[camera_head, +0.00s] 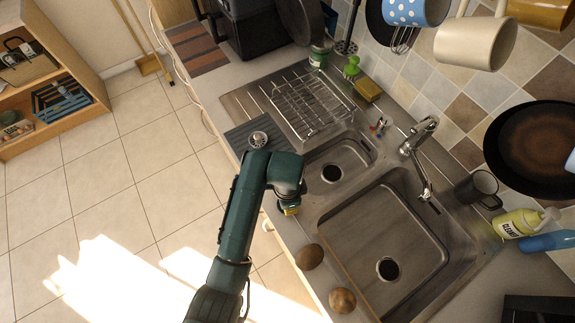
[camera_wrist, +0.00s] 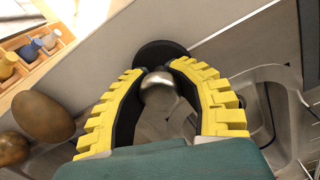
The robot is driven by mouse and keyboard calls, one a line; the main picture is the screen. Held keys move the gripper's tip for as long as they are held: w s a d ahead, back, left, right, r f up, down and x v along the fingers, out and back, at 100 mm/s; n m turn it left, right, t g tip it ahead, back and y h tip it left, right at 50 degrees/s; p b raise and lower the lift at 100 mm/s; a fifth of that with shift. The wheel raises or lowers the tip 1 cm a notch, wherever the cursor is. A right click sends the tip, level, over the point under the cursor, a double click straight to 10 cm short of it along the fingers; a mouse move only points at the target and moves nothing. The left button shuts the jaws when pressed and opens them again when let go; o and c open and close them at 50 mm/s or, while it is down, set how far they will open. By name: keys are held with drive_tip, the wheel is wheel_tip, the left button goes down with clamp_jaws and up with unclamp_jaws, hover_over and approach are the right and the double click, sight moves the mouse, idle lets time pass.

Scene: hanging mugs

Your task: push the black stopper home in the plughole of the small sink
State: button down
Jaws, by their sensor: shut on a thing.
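In the wrist view, the black stopper (camera_wrist: 150,52) is a dark disc with a round metal knob (camera_wrist: 159,88). The yellow-padded fingers of my gripper (camera_wrist: 158,72) are closed around the knob. In the head view, my gripper (camera_head: 290,210) is at the front left edge of the small sink (camera_head: 352,150), and the stopper is hidden there. The small sink's plughole (camera_head: 331,173) shows as a dark round hole, apart from my gripper to its upper right. I cannot tell the stopper's exact height above the counter.
The large sink (camera_head: 400,225) with its own drain (camera_head: 387,268) lies to the right, under the tap (camera_head: 420,140). Two brown round items (camera_head: 309,257) sit on the front counter. A metal strainer (camera_head: 258,139) lies on a ribbed mat. A wire rack (camera_head: 312,100) stands behind.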

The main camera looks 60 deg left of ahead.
drive_tip(key=shift+r, duration=2)
drive_tip(key=shift+r, duration=0.1)
